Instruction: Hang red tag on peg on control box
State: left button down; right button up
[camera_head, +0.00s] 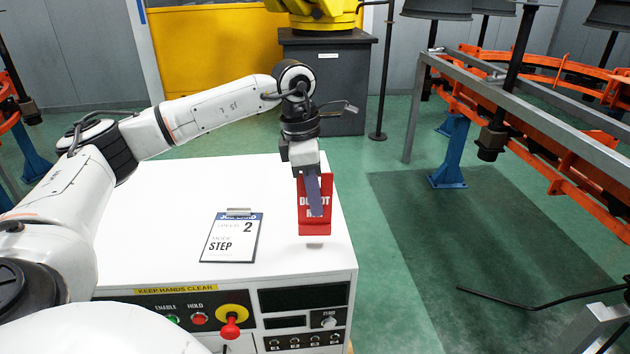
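The red tag (315,222) carries white lettering that begins "DO NOT"; the rest is partly covered. It is upright above the right part of the white top of the control box (150,200). My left gripper (313,195) comes down on the tag from above, with a finger across its front. It looks shut on the tag; the rear finger is hidden. A faint mark or shadow shows just below the tag on the white top. I cannot make out the peg for certain.
A clipboard card (232,238) reading "STEP" lies on the box top left of the tag. The front panel has a red knob on a yellow disc (231,322). A grey rail frame (520,100) and orange conveyor (500,110) stand to the right. Green floor is open between.

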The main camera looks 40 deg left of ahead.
pick_arm(q)
jog(key=shift+f, duration=1.25)
jog(key=shift+f, duration=0.2)
jog(key=c, duration=2)
grip_release()
